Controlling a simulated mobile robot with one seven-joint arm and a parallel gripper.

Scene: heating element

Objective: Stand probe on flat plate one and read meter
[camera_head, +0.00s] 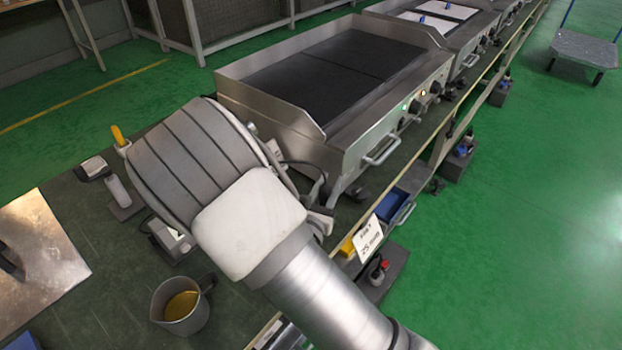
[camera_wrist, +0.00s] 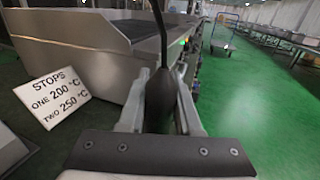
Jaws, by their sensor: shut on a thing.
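My gripper (camera_wrist: 162,74) is shut on a dark probe handle (camera_wrist: 160,98) in the wrist view. A thin dark stem or cable rises from the handle past the top of the picture. The steel griddle (camera_head: 276,125) has two black flat plates, a nearer one (camera_head: 308,88) and a farther one (camera_head: 368,52); no number shows on them. In the head view my arm hides most of the gripper, which is near the griddle's front left corner, and the probe is not clear. A small pale box (camera_head: 168,238), perhaps the meter, is partly hidden; its reading cannot be made out.
A sign (camera_wrist: 52,98) reads "STOPS ONE 200 °C TWO 250 °C". A jug of yellow liquid (camera_head: 181,306) stands on the dark bench, near a metal sheet (camera_head: 38,255). A white card (camera_head: 368,239) stands at the front edge.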

